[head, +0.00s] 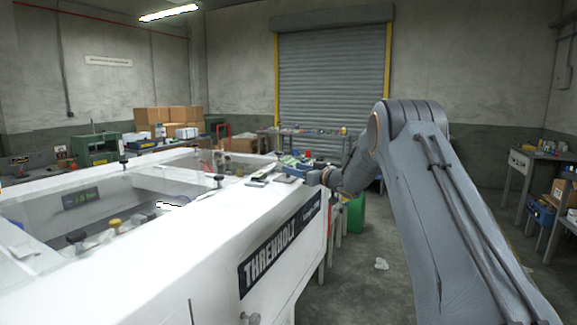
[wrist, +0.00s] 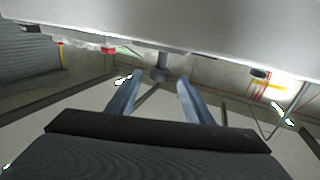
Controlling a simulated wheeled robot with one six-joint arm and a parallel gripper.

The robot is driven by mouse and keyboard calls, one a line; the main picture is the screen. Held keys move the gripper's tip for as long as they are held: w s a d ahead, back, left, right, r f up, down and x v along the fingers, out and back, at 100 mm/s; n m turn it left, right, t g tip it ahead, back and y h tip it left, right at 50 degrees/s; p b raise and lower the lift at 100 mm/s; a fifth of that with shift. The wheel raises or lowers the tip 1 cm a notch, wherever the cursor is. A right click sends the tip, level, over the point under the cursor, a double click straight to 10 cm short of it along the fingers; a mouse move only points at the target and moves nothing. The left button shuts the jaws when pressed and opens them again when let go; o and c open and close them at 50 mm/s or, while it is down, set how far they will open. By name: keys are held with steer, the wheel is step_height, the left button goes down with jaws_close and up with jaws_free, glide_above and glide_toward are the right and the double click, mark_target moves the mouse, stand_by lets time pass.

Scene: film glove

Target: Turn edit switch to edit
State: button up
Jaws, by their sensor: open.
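My gripper (wrist: 157,88) is open, with its two blue-grey fingers apart in the wrist view. A small grey knob (wrist: 161,74) shows beyond and between the fingertips, below the edge of a white panel (wrist: 160,20). I see no finger closed on it. No label is readable, so I cannot tell whether this knob is the edit switch. In the head view my arm reaches the far right corner of the white machine (head: 200,245) marked THRENHOLT. The fingers cannot be made out there.
Several dark and yellow knobs (head: 115,224) stand in the machine's recessed top. Another grey knob (head: 250,318) sits low on its near side. A green container (head: 356,213) stands on the floor beyond my arm. A workbench (head: 300,133) lies before the roller shutter.

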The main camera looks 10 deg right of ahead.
steer(key=shift+p+x, duration=0.6)
steer(key=shift+x, duration=1.55)
steer(key=c, duration=1.1)
